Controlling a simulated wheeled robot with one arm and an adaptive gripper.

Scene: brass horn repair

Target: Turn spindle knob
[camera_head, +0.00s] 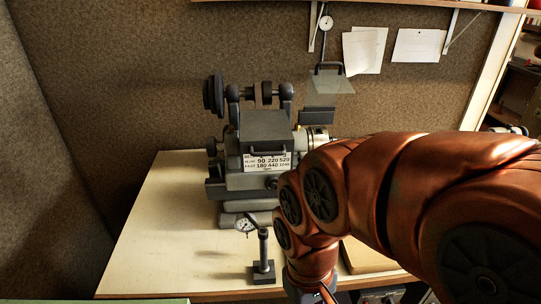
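A grey bench lathe-like machine (262,160) stands on the pale workbench, with a white speed label (267,161) on its front. A small dark knob (271,183) is on the front just below the label, close to my arm's outline. Black round knobs or wheels (213,96) are at the machine's upper left, and another dark round part (212,146) is on its left side. I cannot tell which is the spindle knob. My arm's wrist end is at the bottom edge, in front of the machine; the gripper's fingers are out of view.
The bench's left part is clear. A brown felt wall with papers (364,50) and a shelf (400,4) is behind.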

